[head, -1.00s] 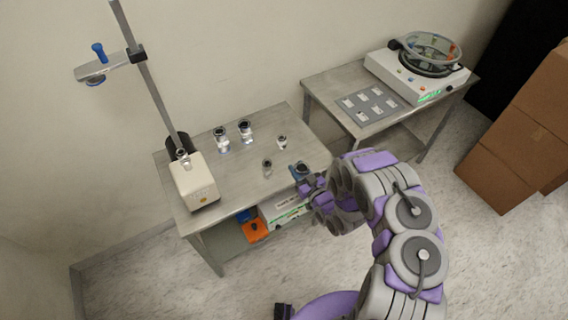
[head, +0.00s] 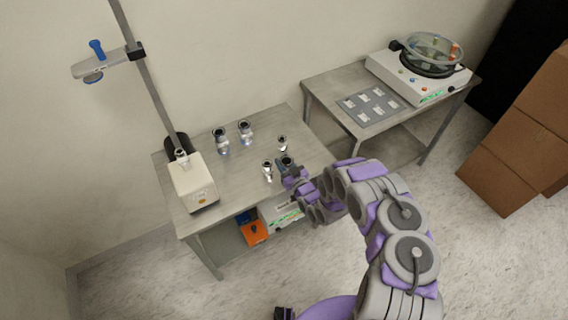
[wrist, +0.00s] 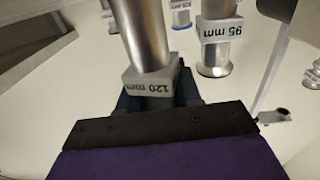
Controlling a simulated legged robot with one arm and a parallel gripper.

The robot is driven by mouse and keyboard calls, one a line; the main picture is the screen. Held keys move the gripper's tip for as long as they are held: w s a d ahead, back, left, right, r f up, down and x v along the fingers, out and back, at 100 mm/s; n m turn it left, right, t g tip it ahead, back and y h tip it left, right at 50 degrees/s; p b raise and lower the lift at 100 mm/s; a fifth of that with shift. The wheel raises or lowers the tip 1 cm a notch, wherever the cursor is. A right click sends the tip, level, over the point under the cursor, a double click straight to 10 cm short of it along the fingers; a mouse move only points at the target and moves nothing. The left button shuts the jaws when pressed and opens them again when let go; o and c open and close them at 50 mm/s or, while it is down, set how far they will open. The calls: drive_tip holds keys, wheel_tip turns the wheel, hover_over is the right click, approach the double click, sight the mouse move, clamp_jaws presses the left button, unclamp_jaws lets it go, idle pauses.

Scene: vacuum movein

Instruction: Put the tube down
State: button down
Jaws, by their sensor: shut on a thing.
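In the wrist view my gripper (wrist: 158,105) is shut on a metal tube (wrist: 143,35) with a grey collar marked "120 mm". In the head view my gripper (head: 291,175) is at the front right part of the left table (head: 235,180), and the top of the held tube shows as a dark ring (head: 287,161). Another metal tube marked "95 mm" (wrist: 215,48) stands beside the held one in the wrist view. I cannot tell whether the held tube's lower end touches the table.
Several other tubes stand on the table, one of them close to my gripper (head: 267,170) and others further back (head: 245,130). A stand with a white base (head: 192,182) is at the left. A second table on the right holds a white machine (head: 415,80). Cardboard boxes (head: 520,140) stand far right.

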drive_tip(key=c, duration=0.8)
unclamp_jaws()
drive_tip(key=shift+r, duration=0.15)
drive_tip(key=p+v, duration=0.1)
drive_tip(key=v, duration=1.1)
